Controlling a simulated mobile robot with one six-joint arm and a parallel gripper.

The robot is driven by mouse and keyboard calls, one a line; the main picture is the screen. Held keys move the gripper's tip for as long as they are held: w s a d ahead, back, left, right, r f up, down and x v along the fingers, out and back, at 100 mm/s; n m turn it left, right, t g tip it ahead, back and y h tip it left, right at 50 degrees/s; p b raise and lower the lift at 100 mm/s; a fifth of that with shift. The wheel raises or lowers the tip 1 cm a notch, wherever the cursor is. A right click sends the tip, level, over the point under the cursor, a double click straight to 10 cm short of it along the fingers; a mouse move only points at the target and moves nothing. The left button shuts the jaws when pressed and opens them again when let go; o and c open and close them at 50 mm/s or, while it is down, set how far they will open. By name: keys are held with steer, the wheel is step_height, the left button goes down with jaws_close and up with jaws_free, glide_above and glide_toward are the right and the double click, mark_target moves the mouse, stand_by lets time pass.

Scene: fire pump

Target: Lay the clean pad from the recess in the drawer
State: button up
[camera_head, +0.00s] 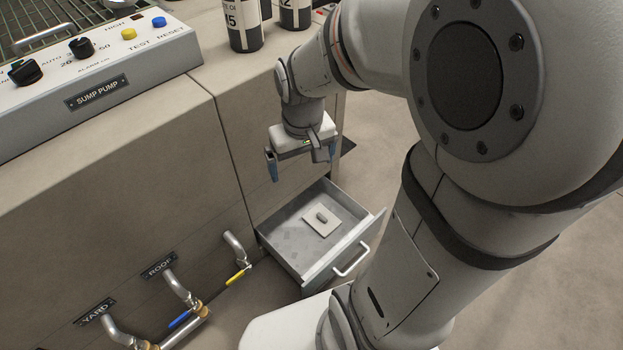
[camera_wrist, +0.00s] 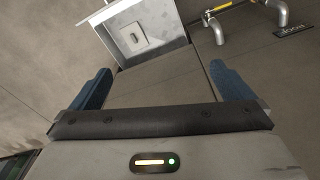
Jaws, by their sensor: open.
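The drawer (camera_head: 292,259) is pulled open from the cabinet front, low down. A square pale pad (camera_head: 321,220) with a small grey grip on top lies in it, towards its right side in the head view. The pad also shows in the wrist view (camera_wrist: 136,38), inside the drawer (camera_wrist: 172,24). I cannot tell whether the pad sits in a recess. My gripper (camera_head: 296,168) is above the drawer, next to the cabinet front. Its blue fingers (camera_wrist: 163,90) are spread apart with nothing between them.
A bar handle (camera_head: 352,262) is on the drawer front. Pipes with a yellow lever (camera_head: 238,275) and a blue lever (camera_head: 180,319) stick out left of the drawer. Bottles (camera_head: 243,25) and the sump pump panel (camera_head: 97,93) stand on the cabinet top. Floor at right is clear.

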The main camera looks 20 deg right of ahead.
steer(key=s+r, duration=0.2)
steer(key=s, duration=0.5)
steer(key=shift+s+a+r+m, duration=0.2)
steer(key=shift+a+m, duration=0.1)
steer(key=shift+a, duration=0.1)
stand_by(0.8)
